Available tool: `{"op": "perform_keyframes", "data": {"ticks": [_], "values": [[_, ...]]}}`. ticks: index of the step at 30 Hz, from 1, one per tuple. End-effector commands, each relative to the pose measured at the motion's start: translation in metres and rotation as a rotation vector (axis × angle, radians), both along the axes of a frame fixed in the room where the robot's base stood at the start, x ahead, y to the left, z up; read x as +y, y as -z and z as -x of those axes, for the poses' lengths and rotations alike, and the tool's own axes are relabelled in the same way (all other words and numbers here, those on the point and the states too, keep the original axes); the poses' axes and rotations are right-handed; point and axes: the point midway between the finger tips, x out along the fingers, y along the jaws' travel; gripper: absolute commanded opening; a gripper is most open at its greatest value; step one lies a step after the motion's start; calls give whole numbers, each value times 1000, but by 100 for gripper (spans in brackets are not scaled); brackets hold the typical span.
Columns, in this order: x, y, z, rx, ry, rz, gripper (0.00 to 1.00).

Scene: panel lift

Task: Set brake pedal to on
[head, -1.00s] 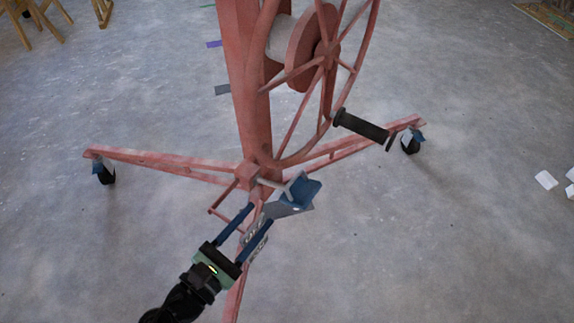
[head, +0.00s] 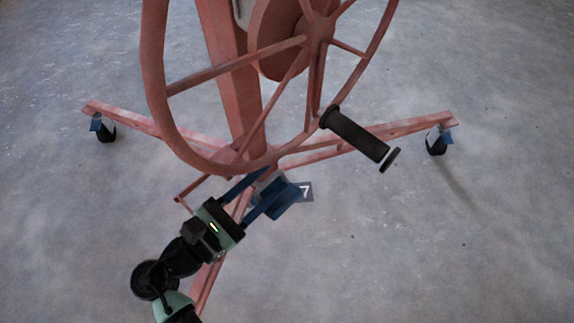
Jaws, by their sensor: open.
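The panel lift (head: 235,90) is a red frame with a column, a large spoked wheel and splayed legs. A blue pedal-like plate (head: 284,203) sits low at the foot of the column, below the wheel rim. My gripper (head: 272,181) reaches up and right toward it, with two long blue fingers spread apart. The fingertips overlap the blue plate in this view. I cannot tell whether they touch it. The wheel rim and fingers hide part of the plate and its mount, and its on or off setting cannot be read.
The wheel (head: 160,110) and its black crank handle (head: 355,135) stand close above my gripper. Casters with blue tabs sit at the left leg end (head: 104,131) and right leg end (head: 437,143). A small grey tag (head: 305,191) shows a 7. The surrounding floor is clear.

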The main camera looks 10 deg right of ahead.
Motion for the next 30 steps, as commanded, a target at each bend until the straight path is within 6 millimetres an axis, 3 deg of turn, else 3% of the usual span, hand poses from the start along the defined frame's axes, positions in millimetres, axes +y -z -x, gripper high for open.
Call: {"op": "perform_keyframes", "data": {"ticks": [12, 13, 20, 30], "values": [[2, 0, 1, 0, -1, -1, 42], [2, 0, 1, -1, -1, 0, 40], [3, 0, 1, 0, -3, -2, 0], [5, 0, 0, -2, -11, -4, 0]]}}
